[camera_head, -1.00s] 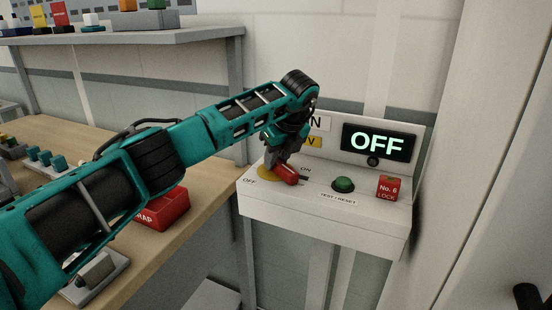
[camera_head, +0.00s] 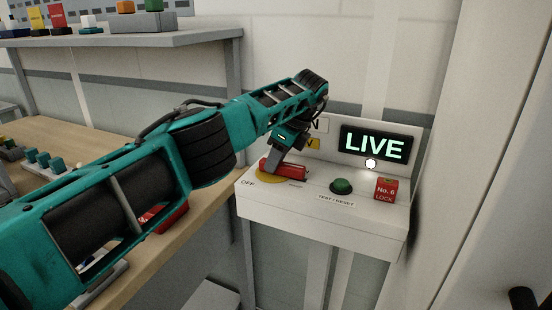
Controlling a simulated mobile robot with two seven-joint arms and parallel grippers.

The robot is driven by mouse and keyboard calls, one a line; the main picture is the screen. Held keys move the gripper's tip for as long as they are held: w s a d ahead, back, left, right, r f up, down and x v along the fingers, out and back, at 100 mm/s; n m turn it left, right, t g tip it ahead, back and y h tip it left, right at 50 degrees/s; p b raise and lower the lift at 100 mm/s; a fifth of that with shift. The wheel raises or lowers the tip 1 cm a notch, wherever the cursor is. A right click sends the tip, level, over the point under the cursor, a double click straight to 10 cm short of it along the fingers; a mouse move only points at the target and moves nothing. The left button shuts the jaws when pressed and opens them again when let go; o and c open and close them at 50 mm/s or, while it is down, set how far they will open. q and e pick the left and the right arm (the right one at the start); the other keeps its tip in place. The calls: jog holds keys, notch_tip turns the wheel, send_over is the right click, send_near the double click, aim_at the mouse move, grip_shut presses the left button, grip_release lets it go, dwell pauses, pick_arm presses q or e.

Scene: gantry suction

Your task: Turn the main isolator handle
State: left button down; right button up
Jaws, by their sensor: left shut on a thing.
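The red isolator handle (camera_head: 296,171) lies across a yellow disc (camera_head: 272,180) on top of the white switch box (camera_head: 320,217), its free end toward the right. The OFF mark shows at the disc's left; the ON mark cannot be made out. The display (camera_head: 376,146) behind reads LIVE, and a small lamp (camera_head: 371,163) under it glows white. My left gripper (camera_head: 272,166) reaches down from above and is shut on the handle. Its fingers hide part of the handle. My right gripper is not in view.
On the box, a green TEST/RESET button (camera_head: 342,186) and a red No. 6 LOCK block (camera_head: 385,189) stand right of the handle. A wooden bench (camera_head: 60,130) and a grey shelf (camera_head: 140,40) are at left. My arm partly covers a red block on the bench.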

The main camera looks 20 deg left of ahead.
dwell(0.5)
pick_arm(q)
jog(key=c, duration=0.9)
grip_release()
jog(key=shift+r, duration=0.1)
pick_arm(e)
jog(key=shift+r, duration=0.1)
